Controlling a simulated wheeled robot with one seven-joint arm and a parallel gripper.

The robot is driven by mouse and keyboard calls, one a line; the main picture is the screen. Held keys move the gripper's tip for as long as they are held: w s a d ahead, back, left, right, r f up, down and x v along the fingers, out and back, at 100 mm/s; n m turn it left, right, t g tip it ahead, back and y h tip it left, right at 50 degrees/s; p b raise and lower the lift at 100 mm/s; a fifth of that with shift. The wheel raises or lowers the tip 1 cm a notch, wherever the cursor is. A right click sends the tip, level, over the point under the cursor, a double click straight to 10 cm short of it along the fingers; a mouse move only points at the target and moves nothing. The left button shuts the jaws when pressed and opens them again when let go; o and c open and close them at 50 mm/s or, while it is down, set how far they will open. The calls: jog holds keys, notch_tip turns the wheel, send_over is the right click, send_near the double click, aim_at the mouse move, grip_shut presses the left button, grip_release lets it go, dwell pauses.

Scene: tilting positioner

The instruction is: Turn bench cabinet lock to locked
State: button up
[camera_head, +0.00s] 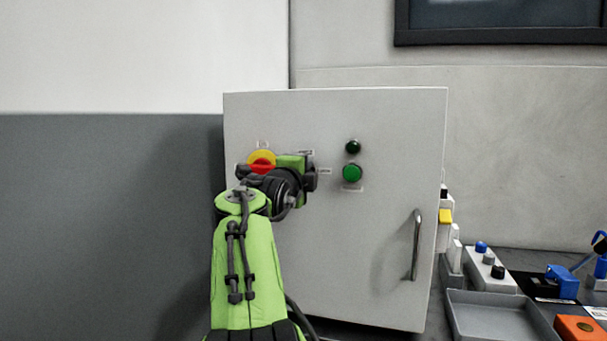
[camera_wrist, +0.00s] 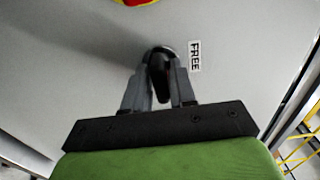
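The grey cabinet (camera_head: 370,240) stands upright with its door facing me. In the wrist view a black lock knob (camera_wrist: 158,72) sits on the door beside a label reading FREE (camera_wrist: 195,56). The fingers of my gripper (camera_wrist: 161,82) are on both sides of the knob's handle and appear closed against it. The handle lies roughly along the line of the fingers in that view. In the head view my arm and wrist hide the knob and the fingertips.
A red and yellow switch (camera_head: 261,161) is just left of my wrist. A dark green lamp (camera_head: 353,146) and a green button (camera_head: 352,173) are to the right. A door handle (camera_head: 416,245) sticks out lower right. A grey tray (camera_head: 490,315) and small devices lie right of the cabinet.

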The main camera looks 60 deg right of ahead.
jog(key=shift+o, duration=1)
jog(key=s+a, duration=0.2)
jog(key=a, duration=1.3)
jog(key=shift+s+a+b, duration=0.25)
jog(key=shift+a+b, duration=0.1)
jog(key=shift+b, duration=0.1)
jog(key=shift+w, duration=0.1)
